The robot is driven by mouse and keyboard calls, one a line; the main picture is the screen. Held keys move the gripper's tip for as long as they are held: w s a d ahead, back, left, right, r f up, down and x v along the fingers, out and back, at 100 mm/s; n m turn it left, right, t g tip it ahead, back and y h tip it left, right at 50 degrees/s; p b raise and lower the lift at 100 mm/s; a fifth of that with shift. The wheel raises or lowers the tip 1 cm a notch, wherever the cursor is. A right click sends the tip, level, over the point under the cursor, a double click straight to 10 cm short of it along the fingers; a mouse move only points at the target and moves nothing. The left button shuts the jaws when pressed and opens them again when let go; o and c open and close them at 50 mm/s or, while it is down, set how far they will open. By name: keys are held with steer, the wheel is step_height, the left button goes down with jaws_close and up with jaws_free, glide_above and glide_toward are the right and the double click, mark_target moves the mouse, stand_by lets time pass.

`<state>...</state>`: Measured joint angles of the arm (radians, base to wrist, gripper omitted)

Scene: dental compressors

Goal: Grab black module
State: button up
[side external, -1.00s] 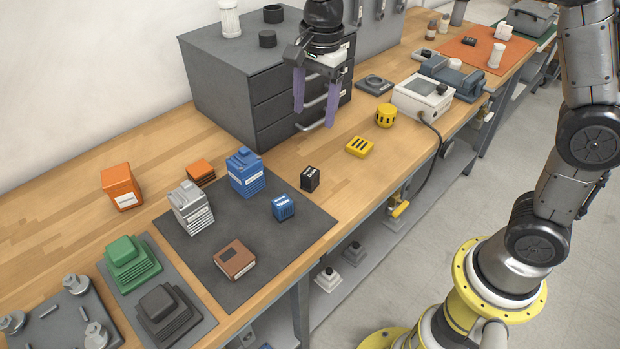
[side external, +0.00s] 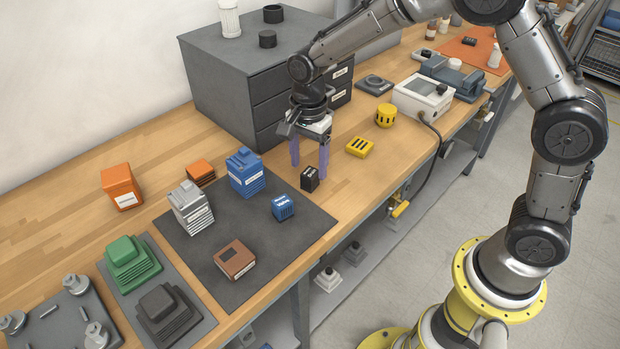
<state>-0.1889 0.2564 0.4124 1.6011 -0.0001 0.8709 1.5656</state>
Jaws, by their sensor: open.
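The black module (side external: 309,180) is a small black block with a few pale marks on its top edge. It stands at the right back corner of the dark grey mat (side external: 265,258). My gripper (side external: 309,168) points down with two purple fingers apart, one to the left of the module and one at its right. The right finger's tip overlaps the module's right edge in this view. I cannot tell whether the fingers touch it or are level with it in depth.
A blue module (side external: 283,207) stands just in front and left, and a taller blue block (side external: 244,171) stands left. A yellow block (side external: 359,147) lies to the right on the wood. The grey drawer cabinet (side external: 225,90) is close behind my gripper. The bench's front edge is nearby.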

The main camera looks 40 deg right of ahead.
mark_target(310, 172)
steer(key=f, duration=0.4)
steer(key=shift+d, duration=0.25)
steer(key=shift+c, duration=0.3)
jaws_close()
